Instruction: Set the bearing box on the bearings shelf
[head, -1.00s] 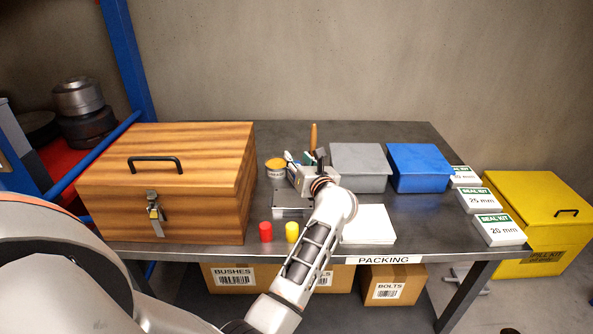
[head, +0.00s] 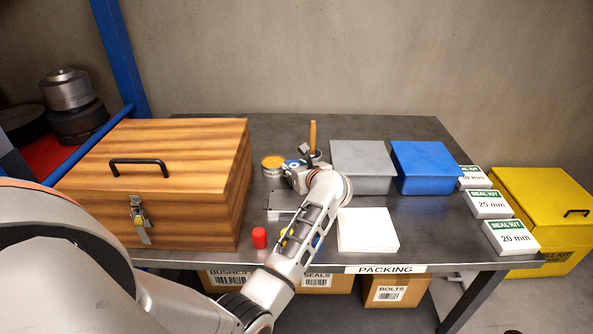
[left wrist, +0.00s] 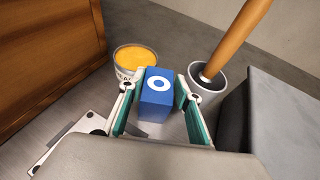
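A small blue box with a white ring on its top, which looks like the bearing box (left wrist: 156,88), stands on the table in the left wrist view. In the head view it is mostly hidden by my left gripper (head: 298,172). In the left wrist view my left gripper (left wrist: 158,98) is open, with one teal-padded finger on each side of the box. Gaps show between the pads and the box. My right gripper is not in view. No shelf marked for bearings can be made out.
A yellow-topped tin (left wrist: 135,57) and a grey cup (left wrist: 207,80) with a wooden handle stand close behind the box. A wooden chest (head: 160,180) is left, grey (head: 361,165) and blue bins (head: 425,168) right. A blue-framed rack (head: 122,55) stands beyond the chest.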

